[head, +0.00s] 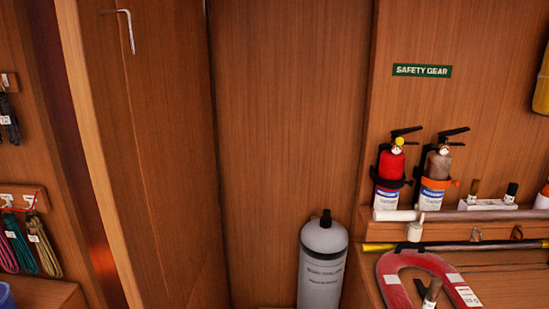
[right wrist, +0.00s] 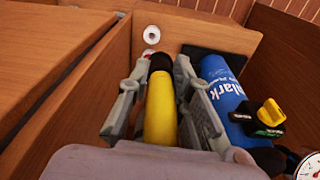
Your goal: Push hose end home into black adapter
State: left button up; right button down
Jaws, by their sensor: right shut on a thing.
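In the right wrist view a yellow cylinder, which looks like the hose end (right wrist: 160,108), lies between the two grey fingers of my right gripper (right wrist: 157,72). The gripper is shut on it. At its far tip is a black piece (right wrist: 160,62), which may be the black adapter. The two look in line and meet in the picture; I cannot tell how far one sits inside the other. The near part of the hose is hidden behind my gripper body. Neither the hose end nor a gripper shows in the head view, and my left gripper is in no view.
A blue printed cylinder (right wrist: 222,85) lies close right of my right gripper, with a yellow-and-black fitting (right wrist: 268,115) and a gauge (right wrist: 310,165). Wooden walls enclose the space; a white round fitting (right wrist: 152,33) is ahead. The head view shows a grey tank (head: 322,262) and extinguishers (head: 390,175).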

jog(key=a+r, duration=0.3)
jog(key=r, duration=0.6)
jog(key=a+r, duration=0.3)
jog(key=r, duration=0.7)
jog(key=s+d+r, duration=0.2)
jog(key=s+r, duration=0.4)
jog(key=s, duration=0.1)
jog(key=s+d+r+n, duration=0.1)
jog(key=s+d+r, duration=0.2)
jog(key=s+r, duration=0.3)
jog(key=shift+s+r, duration=0.4)
jog(key=shift+s, duration=0.7)
